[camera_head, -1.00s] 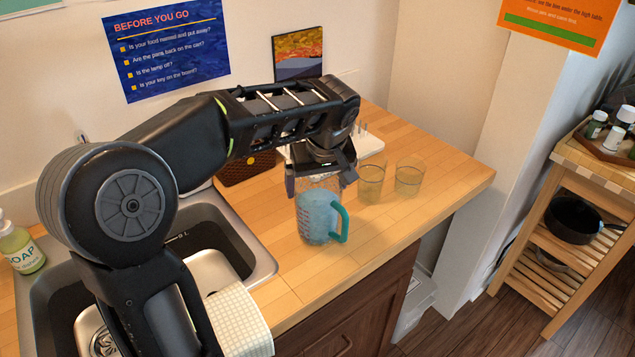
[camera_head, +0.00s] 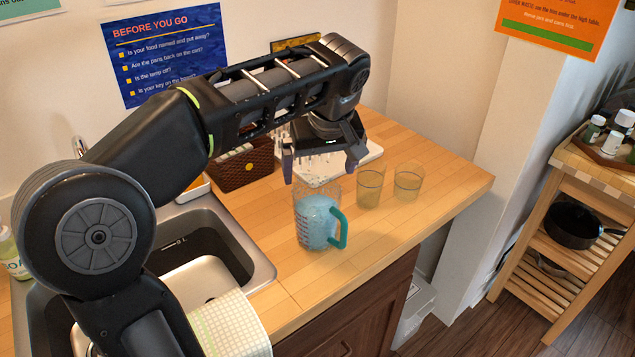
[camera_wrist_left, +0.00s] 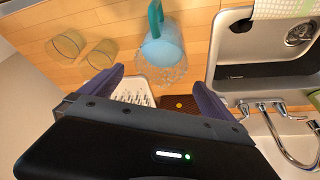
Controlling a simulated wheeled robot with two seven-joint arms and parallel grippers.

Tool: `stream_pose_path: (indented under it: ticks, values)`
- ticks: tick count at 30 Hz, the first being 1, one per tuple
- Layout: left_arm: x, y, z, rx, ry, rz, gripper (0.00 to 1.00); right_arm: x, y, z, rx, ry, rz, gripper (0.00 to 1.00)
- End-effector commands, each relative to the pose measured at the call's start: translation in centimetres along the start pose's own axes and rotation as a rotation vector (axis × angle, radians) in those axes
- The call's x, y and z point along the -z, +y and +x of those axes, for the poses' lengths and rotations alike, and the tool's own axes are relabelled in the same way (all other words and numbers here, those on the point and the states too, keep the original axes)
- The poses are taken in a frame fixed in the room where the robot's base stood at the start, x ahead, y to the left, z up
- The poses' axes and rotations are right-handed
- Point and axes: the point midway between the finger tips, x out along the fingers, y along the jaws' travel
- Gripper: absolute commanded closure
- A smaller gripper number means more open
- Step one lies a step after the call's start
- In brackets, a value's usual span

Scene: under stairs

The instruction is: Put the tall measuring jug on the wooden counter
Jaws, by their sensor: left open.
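The tall measuring jug (camera_head: 314,222) is clear with a blue lower part and a teal handle. It stands upright on the wooden counter (camera_head: 440,190), to the right of the sink. My left gripper (camera_head: 324,172) is open and empty, above and behind the jug, with its fingers apart and not touching it. In the left wrist view the jug (camera_wrist_left: 163,50) shows beyond the open fingertips of the left gripper (camera_wrist_left: 160,82). My right gripper is not in view.
Two clear glasses (camera_head: 369,188) (camera_head: 408,183) stand right of the jug. A white drying rack (camera_head: 365,153) and a brown basket (camera_head: 243,170) are behind. The sink (camera_head: 250,250) lies left, with a checked cloth (camera_head: 230,325) at its front. Counter right of the glasses is clear.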

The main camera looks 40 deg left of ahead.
Motion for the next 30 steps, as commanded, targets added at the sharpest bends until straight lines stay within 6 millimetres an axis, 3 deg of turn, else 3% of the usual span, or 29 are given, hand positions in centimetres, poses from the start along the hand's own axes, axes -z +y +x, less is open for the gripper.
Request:
stream_pose_path:
  ticks: [3,8,30]
  values:
    - [0.1,0.1,-2.5,-0.002,0.000,0.001,0.00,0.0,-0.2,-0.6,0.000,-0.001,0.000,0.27]
    - [0.0,0.0,-4.0,-0.001,-0.001,0.000,0.00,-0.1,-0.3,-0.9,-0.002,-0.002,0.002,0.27]
    - [0.0,0.0,-4.1,0.000,-0.001,0.001,0.00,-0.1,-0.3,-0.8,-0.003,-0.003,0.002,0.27]
